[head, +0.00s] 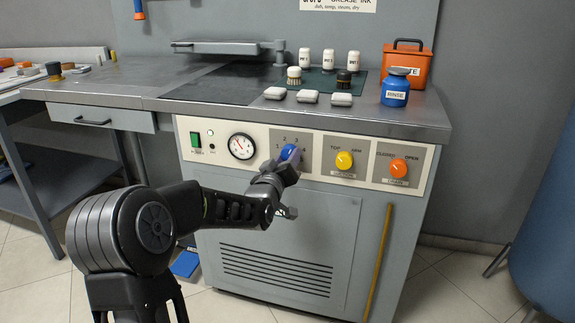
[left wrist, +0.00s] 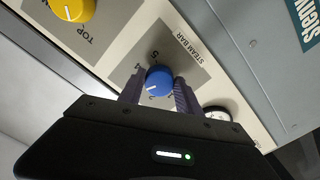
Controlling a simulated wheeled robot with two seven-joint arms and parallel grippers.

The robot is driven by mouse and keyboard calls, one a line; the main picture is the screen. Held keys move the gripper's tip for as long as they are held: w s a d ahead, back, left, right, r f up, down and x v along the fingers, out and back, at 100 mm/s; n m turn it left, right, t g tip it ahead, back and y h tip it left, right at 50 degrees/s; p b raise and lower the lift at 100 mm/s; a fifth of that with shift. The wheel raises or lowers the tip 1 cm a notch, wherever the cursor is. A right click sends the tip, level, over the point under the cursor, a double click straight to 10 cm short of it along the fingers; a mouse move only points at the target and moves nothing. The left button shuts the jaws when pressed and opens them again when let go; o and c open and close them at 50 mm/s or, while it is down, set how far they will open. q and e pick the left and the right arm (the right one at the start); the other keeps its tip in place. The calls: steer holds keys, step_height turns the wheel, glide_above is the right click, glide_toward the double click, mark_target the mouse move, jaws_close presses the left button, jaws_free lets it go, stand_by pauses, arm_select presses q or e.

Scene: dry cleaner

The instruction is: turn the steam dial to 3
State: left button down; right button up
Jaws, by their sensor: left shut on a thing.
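The fingers also show in the left wrist view (left wrist: 158,93). In the head view the gripper hides the dial's lower part. My right gripper is not in view.
A yellow knob (head: 344,160) and an orange knob (head: 398,168) sit to the right on the same panel. A round gauge (head: 242,146) and a green switch (head: 196,140) are to the left. The metal worktop (head: 390,122) juts out above the panel.

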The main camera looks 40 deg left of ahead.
arm_select(q)
steer(key=shift+f, duration=0.1)
stand_by(0.4)
steer(key=c, duration=0.9)
jaws_free()
steer(key=shift+o, duration=0.2)
steer(key=shift+s, duration=0.1)
steer(key=v, duration=0.7)
steer(key=shift+s+p, duration=0.3)
steer(key=shift+p, duration=0.1)
steer(key=shift+d+m, duration=0.1)
steer(key=shift+m, duration=0.2)
